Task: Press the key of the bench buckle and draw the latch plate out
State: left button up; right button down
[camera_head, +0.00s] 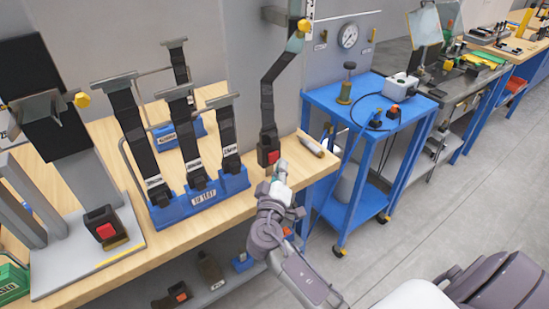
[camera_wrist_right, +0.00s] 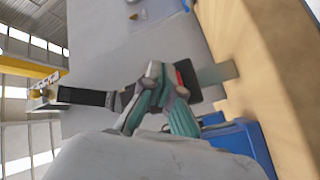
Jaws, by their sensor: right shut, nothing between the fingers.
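A black buckle with a red key (camera_head: 268,157) stands at the right end of the wooden bench, below a black strap (camera_head: 267,105) that runs up to a wall post. My right gripper (camera_head: 281,167) is shut and empty, its fingertips close beside this buckle; I cannot tell whether they touch. In the right wrist view the gripper (camera_wrist_right: 158,88) covers part of the buckle (camera_wrist_right: 187,82), with the strap (camera_wrist_right: 85,97) running left. The latch plate is too hidden to make out. Another black buckle with a red key (camera_head: 104,226) sits on a grey board at left. My left gripper is out of view.
A blue rack (camera_head: 200,203) with several upright straps stands left of my right gripper. A small cylindrical item (camera_head: 312,146) lies at the bench's right end. A blue trolley (camera_head: 345,125) stands to the right. The floor in front of it is clear.

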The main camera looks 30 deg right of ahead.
jog(key=shift+w+f+b, duration=0.1)
jog(key=shift+w+b, duration=0.2)
jog(key=shift+b, duration=0.05)
jog(key=shift+w, duration=0.15)
jog(key=shift+w+a+b, duration=0.1)
jog(key=shift+w+b, duration=0.35)
jog(key=shift+w, duration=0.05)
dwell(0.8)
jog(key=shift+s, duration=0.95)
jog(key=shift+s+d, duration=0.15)
jog(key=shift+s, duration=1.1)
jog(key=shift+s+d, duration=0.15)
jog(key=shift+s, duration=1.1)
